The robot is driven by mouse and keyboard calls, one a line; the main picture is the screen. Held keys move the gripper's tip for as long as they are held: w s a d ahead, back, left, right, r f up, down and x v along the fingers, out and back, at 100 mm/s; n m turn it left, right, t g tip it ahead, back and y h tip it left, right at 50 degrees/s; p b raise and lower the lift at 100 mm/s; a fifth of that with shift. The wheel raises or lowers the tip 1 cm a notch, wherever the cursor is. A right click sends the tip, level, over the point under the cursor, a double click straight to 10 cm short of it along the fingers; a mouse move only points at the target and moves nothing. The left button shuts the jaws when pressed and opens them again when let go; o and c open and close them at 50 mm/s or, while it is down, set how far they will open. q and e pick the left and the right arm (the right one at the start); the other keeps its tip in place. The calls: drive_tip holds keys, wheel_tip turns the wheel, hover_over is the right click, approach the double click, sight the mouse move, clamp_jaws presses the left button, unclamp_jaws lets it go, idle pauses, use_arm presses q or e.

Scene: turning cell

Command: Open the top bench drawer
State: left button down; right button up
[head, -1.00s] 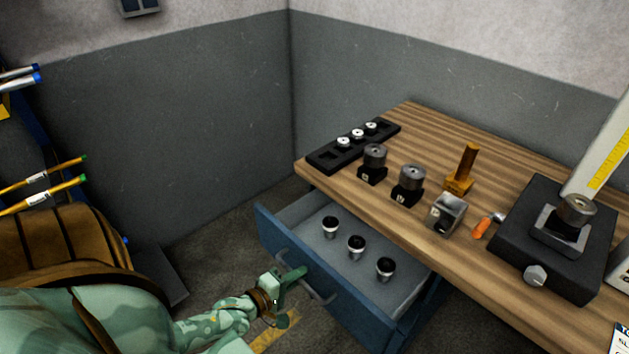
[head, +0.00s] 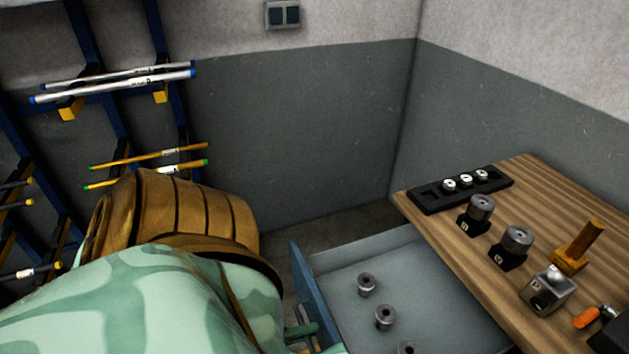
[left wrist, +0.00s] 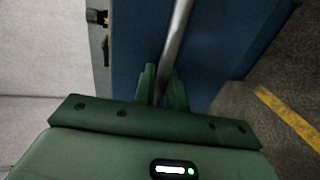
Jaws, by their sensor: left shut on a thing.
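The top bench drawer (head: 345,262) is pulled out from under the wooden bench, its grey inside showing. Its blue front (head: 312,290) faces my left arm. Several round metal parts with dark holes, such as this one (head: 366,284), stand in it. In the left wrist view, my left gripper (left wrist: 162,88) is shut on the drawer's metal bar handle (left wrist: 178,38), against the blue front (left wrist: 225,45). In the head view only part of the green left gripper (head: 302,332) shows at the bottom edge, behind my arm. My right gripper is not in view.
The bench top (head: 445,240) holds a black tray (head: 428,198) with small parts, two dark holders with metal cylinders, a yellow stand (head: 578,250), a metal block (head: 548,290) and an orange-handled tool (head: 586,318). A bar rack (head: 110,80) stands at the left wall.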

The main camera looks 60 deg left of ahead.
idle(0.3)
use_arm(q)
drive_tip(key=c, duration=1.5)
unclamp_jaws()
drive_tip(key=shift+s, duration=0.1)
drive_tip(key=v, duration=1.6)
drive_tip(key=shift+s+a, duration=0.15)
